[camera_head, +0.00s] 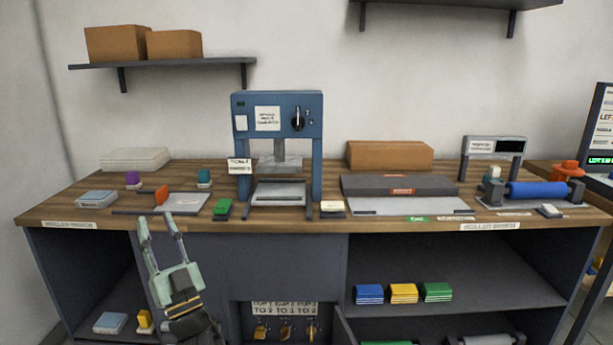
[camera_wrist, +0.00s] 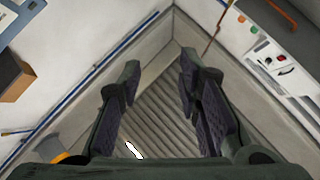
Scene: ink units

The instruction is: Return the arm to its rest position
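My gripper (camera_head: 160,226) shows in the head view in front of the workbench's left part, pointing upward, with its fingertips near the bench's front edge. In the wrist view my gripper (camera_wrist: 158,70) has its two dark fingers spread apart. Nothing is between the fingers. Beyond them the wrist view shows a ribbed grey surface and a corner of the room.
The wooden workbench (camera_head: 385,226) spans the view. It carries a blue press (camera_head: 308,145), a blue roller (camera_head: 538,190), a brown box (camera_head: 390,155) and small blocks. Blue, yellow and green stacks lie on the shelf below. A wall shelf (camera_head: 190,64) holds two boxes.

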